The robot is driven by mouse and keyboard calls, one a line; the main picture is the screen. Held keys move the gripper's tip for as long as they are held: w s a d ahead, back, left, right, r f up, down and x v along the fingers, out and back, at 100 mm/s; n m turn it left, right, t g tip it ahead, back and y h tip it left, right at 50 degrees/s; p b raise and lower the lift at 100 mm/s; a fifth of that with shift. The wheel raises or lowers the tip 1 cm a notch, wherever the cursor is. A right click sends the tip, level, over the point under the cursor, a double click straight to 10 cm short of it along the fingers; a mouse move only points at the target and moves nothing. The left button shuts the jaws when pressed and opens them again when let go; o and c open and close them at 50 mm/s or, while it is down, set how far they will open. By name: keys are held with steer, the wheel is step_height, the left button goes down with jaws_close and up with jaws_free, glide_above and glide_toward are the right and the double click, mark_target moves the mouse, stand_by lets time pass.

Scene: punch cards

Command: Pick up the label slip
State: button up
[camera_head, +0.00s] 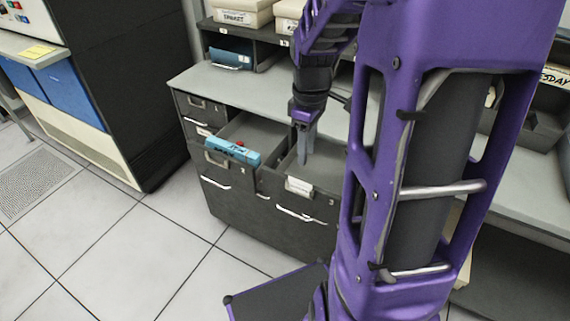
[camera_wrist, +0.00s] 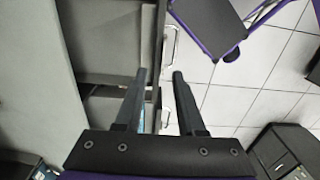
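My gripper (camera_head: 306,150) points down over the open right drawer (camera_head: 325,165) of the dark cabinet. In the wrist view my gripper (camera_wrist: 159,74) has its fingers apart with nothing held between them. A small white slip (camera_head: 299,186) shows on the front of the right drawer, below and apart from my fingers. A light blue strip with dark writing (camera_head: 232,151) lies along the front edge of the open left drawer (camera_head: 240,131). Which of these is the label slip I cannot tell for sure. In the wrist view a bit of blue (camera_wrist: 142,117) shows beside the left finger.
The grey cabinet top (camera_head: 225,83) lies behind the drawers, with a blue-fronted tray (camera_head: 231,57) and pale boxes (camera_head: 241,12) beyond. A tall black cabinet (camera_head: 125,85) stands at the left. My purple arm hides much of the right side.

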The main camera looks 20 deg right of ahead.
mark_target(302, 181)
step_height(302, 181, down, 4)
steer(key=shift+r, duration=0.1)
steer(key=f, duration=0.1)
steer(key=f+b, duration=0.1)
steer(key=f, duration=0.3)
steer(key=shift+a+f, duration=0.1)
steer(key=shift+a, duration=0.25)
jaws_close()
